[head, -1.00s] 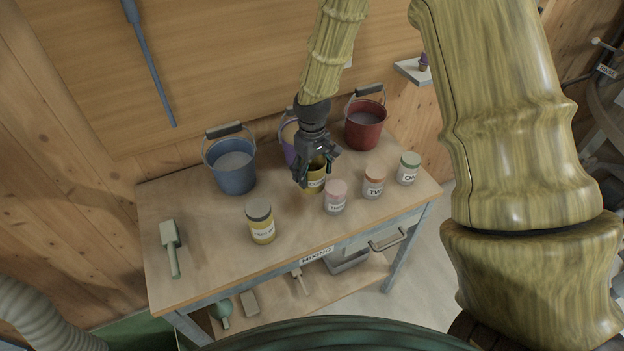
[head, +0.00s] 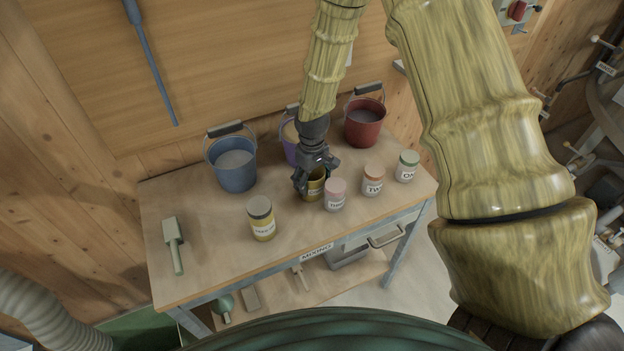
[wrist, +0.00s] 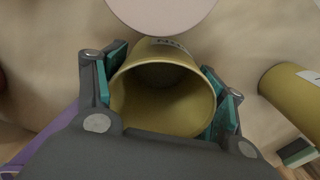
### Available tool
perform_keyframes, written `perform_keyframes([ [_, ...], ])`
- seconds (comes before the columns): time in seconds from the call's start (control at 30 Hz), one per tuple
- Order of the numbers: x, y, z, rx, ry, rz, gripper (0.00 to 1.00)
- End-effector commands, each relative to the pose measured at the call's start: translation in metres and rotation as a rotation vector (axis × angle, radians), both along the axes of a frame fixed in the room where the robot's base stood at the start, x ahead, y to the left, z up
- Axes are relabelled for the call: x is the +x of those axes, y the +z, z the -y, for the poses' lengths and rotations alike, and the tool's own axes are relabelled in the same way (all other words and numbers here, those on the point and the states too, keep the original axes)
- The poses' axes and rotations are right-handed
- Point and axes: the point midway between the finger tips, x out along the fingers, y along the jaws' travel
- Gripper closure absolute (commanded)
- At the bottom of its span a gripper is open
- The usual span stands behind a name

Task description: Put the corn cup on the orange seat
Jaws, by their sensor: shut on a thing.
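A yellow cup (head: 314,190) with a partly hidden label is between the fingers of my gripper (head: 309,184) in the head view. In the wrist view my gripper (wrist: 163,95) is shut on this cup (wrist: 160,97), with teal pads against both sides. The cup's open mouth faces the camera and its inside looks empty. Whether it is the corn cup I cannot read. It is at or just above the tabletop; I cannot tell which. No orange seat is recognizable in view.
The workbench (head: 205,268) holds a pink-lidded jar (head: 335,195), an orange-lidded jar (head: 372,180), a green-lidded jar (head: 407,167) and a yellow jar (head: 262,220). Blue (head: 233,165), purple (head: 290,150) and red buckets (head: 364,124) stand behind.

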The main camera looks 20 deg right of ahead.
Motion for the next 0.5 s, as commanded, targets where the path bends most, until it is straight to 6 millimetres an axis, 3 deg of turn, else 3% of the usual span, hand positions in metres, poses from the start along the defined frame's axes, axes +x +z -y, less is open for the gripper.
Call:
perform_keyframes([
  [0.07, -0.0001, -0.0022, 0.0000, 0.000, 0.000, 0.000, 0.79],
  [0.1, 0.0000, -0.0025, 0.0000, 0.000, 0.000, 0.000, 0.29],
  [0.2, 0.0000, -0.0019, 0.0000, 0.000, 0.000, 0.000, 0.10],
  [0.5, -0.0001, -0.0019, 0.0000, 0.000, 0.000, 0.000, 0.09],
])
